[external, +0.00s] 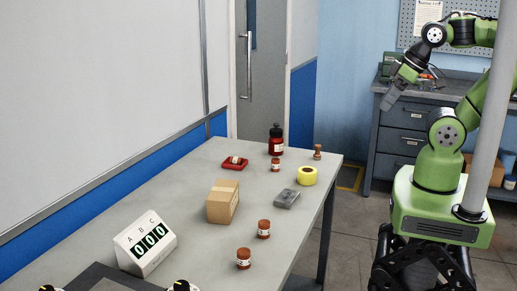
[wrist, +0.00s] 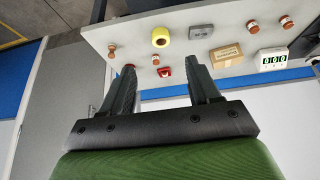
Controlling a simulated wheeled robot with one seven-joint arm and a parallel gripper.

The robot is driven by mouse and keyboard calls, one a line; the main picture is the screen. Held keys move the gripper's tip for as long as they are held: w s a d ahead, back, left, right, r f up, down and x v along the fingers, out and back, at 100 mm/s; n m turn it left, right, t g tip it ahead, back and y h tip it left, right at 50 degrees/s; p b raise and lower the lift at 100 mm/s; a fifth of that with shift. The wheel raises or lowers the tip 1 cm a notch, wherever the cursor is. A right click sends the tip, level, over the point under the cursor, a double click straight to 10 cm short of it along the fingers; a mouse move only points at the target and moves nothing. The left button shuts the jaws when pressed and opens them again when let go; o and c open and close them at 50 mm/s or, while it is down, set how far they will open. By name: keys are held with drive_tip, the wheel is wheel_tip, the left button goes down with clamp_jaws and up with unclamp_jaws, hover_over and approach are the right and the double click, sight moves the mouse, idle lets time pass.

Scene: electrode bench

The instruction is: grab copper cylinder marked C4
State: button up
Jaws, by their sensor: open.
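Several copper-coloured cylinders with white labels stand on the grey table. Two are near the front, one (external: 264,229) and another (external: 244,258); they also show at the upper right in the wrist view (wrist: 252,25) (wrist: 287,22). A third (external: 275,166) stands by the dark red bottle, and a fourth (external: 236,160) is on the red dish. The labels are too small to read, so I cannot tell which is C4. My gripper (external: 387,104) is open and empty, raised to the right of the table's far end, well apart from all cylinders. Its spread fingers (wrist: 160,64) show in the wrist view.
The table (external: 190,205) also holds a red bottle (external: 276,141), red dish (external: 228,164), yellow tape roll (external: 307,176), grey block (external: 286,199), cardboard box (external: 222,202), brown stamp-like piece (external: 317,152) and ABC counter (external: 146,243) reading 000. Drawers (external: 400,140) stand behind my arm.

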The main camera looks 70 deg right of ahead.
drive_tip(key=m+t+y+b, duration=0.5)
drive_tip(key=m+y+b, duration=0.5)
drive_tip(key=m, duration=1.8)
approach(278, 159)
drive_tip(key=a+b, duration=0.1)
drive_tip(key=w+b, duration=0.1)
drive_tip(key=b, duration=0.1)
drive_tip(key=w+a+h+b, duration=0.1)
drive_tip(key=shift+w+a+f, duration=0.25)
drive_tip(key=shift+a, duration=0.1)
drive_tip(key=b+x, duration=0.3)
drive_tip(key=x, duration=0.2)
drive_tip(key=shift+w+a+f, duration=0.1)
drive_tip(key=shift+w+f, duration=0.15)
drive_tip(key=shift+w, duration=0.05)
drive_tip(key=shift+r, duration=0.1)
clamp_jaws()
